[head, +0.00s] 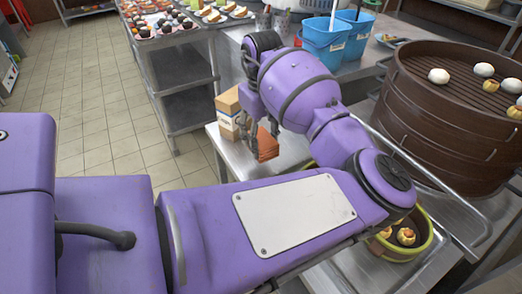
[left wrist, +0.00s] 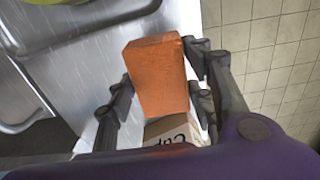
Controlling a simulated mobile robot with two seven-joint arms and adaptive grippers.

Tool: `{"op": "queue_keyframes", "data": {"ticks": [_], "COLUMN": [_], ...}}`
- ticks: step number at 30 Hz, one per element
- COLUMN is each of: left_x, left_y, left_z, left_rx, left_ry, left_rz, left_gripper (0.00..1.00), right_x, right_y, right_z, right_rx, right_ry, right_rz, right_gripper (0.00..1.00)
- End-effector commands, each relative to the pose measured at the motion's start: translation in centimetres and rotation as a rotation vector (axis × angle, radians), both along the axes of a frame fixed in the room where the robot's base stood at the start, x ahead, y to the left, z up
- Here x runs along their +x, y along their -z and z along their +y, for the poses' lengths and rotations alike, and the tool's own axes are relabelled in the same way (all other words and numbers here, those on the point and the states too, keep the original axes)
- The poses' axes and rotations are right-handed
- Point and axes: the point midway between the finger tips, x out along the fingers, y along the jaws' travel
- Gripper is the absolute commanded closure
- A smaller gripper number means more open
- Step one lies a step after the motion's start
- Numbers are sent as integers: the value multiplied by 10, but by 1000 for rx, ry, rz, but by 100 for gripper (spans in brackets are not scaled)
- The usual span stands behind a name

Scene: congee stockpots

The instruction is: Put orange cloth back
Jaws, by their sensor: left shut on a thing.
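The orange cloth (head: 267,145) looks like a folded, block-shaped bundle. My left gripper (head: 253,131) is shut on it, over the near end of the metal table (head: 291,153). In the left wrist view the orange cloth (left wrist: 157,78) sits between the dark fingers, one on each side. I cannot tell whether its underside touches the table. My right gripper is not in view.
A cardboard box (head: 228,104) stands close beside the left gripper; its lettering shows in the left wrist view (left wrist: 174,131). Blue buckets (head: 325,42) stand behind. A large brown steamer (head: 440,115) with buns is at right. Tiled floor (head: 104,118) lies open at left.

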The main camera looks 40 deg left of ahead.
Motion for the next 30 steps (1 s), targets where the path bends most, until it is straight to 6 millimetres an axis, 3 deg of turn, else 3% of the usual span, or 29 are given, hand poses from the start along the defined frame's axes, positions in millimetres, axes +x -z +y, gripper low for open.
{"op": "queue_keyframes", "data": {"ticks": [3, 11, 18, 25, 26, 30], "left_x": [11, 20, 23, 23, 23, 23], "left_y": [20, 34, 67, 70, 70, 70], "left_z": [11, 20, 22, 23, 22, 22], "left_rx": [-1, 0, -1, 0, 0, 0], "left_ry": [1, 0, 0, 0, 0, 0], "left_rz": [0, 0, 0, 0, 0, 0], "left_gripper": [73, 73, 73, 77, 48, 33], "right_x": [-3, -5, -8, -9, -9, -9], "right_y": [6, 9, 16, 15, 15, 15], "right_z": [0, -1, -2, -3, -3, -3], "right_rx": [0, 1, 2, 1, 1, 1], "right_ry": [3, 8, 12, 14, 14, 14], "right_rz": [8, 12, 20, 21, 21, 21], "right_gripper": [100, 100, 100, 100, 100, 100]}}
